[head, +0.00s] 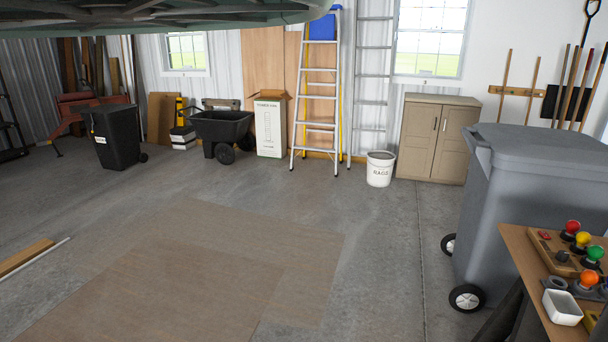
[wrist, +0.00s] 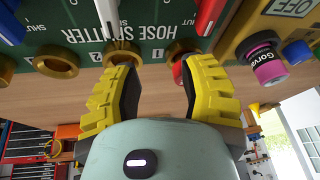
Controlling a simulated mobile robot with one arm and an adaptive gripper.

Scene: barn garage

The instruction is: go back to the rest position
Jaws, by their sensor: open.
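My gripper (wrist: 161,68) shows in the wrist view with its two yellow, dark-padded fingers spread apart. Nothing is held between them. A green panel lettered HOSE SPLITTER (wrist: 150,38) appears upside down just beyond the fingertips. It has brass-coloured rings (wrist: 56,62) along its edge and white and red levers. A small red part (wrist: 180,72) shows beside the right finger; whether they touch is unclear. The head view does not show my gripper.
A magenta-labelled container (wrist: 266,63) stands right of the panel in the wrist view. In the head view, a worktop (head: 520,250) with coloured knobs and a white tray (head: 562,307) is at lower right, beside a grey wheeled bin (head: 535,200). The middle floor is clear.

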